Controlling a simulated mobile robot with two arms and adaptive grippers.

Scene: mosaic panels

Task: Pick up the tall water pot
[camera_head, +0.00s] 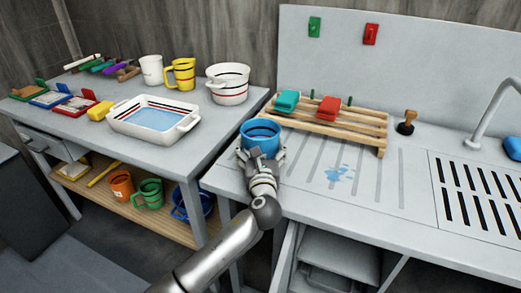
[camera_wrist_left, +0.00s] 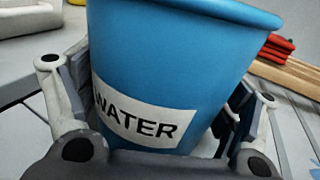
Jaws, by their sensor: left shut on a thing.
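The tall water pot is a blue pot (camera_head: 260,130) at the left end of the ridged counter in the head view. In the left wrist view the blue pot (camera_wrist_left: 160,60) fills the middle and bears a white label reading "WATER". My left gripper (camera_head: 261,156) is shut on the pot, with a finger on each side of its body; it also shows in the left wrist view (camera_wrist_left: 160,115). The pot looks slightly tilted in the wrist view. I cannot tell whether its base touches the counter. My right gripper is not in view.
A slatted wooden rack (camera_head: 340,125) with teal and red sponges stands just behind the pot. Blue splashes (camera_head: 340,174) mark the counter to its right. A white basin (camera_head: 155,118) and a striped pot (camera_head: 228,84) stand on the left table. A sink grate (camera_head: 480,195) lies right.

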